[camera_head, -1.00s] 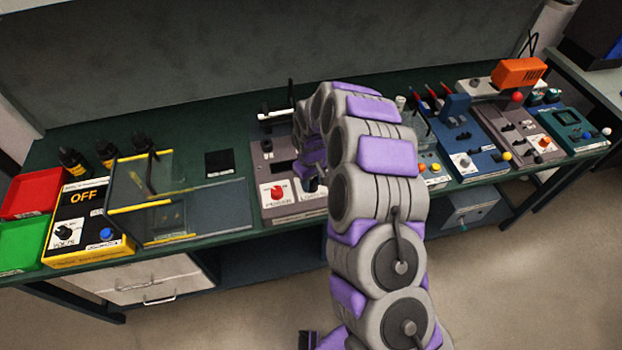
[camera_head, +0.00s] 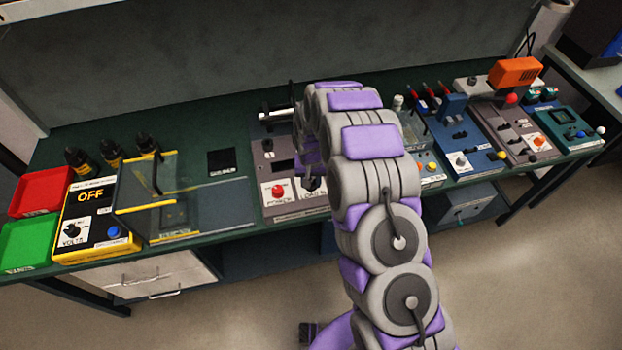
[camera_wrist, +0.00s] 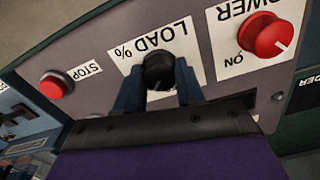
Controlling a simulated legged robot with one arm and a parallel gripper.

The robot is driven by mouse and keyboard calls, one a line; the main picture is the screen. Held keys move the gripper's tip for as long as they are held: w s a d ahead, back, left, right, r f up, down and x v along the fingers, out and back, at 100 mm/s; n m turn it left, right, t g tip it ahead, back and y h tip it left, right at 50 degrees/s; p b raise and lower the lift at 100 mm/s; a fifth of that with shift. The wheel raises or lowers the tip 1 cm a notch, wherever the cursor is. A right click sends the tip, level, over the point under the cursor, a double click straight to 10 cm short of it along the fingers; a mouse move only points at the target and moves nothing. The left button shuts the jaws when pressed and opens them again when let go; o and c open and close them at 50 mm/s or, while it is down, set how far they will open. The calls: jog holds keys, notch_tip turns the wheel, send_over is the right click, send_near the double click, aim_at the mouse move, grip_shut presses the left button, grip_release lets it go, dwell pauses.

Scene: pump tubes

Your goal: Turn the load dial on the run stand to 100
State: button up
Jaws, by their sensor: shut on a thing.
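The run stand (camera_head: 257,168) is a grey-mauve panel in the middle of the bench in the head view. Its load dial (camera_wrist: 158,70) is a black round knob under a white "LOAD %" label (camera_wrist: 150,42) in the wrist view. My gripper (camera_wrist: 159,84) has its two dark blue fingers on either side of the dial, shut on it. The fingers and the picture angle hide the dial's pointer and scale, so its setting cannot be read. In the head view my arm covers much of the dial and gripper.
Beside the dial are a red power knob (camera_wrist: 272,37) and a red stop button (camera_wrist: 56,85). A clear-lidded box (camera_head: 160,195) and a yellow-black meter reading OFF (camera_head: 85,215) stand left. Blue panels (camera_head: 455,145) stand right. Free floor lies before the bench.

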dwell(0.4)
jog(key=o, duration=1)
jog(key=shift+a, duration=0.1)
jog(key=shift+o, duration=0.2)
notch_tip(320, 180, up, 17)
jog(key=p, duration=0.1)
jog(key=shift+r, duration=0.15)
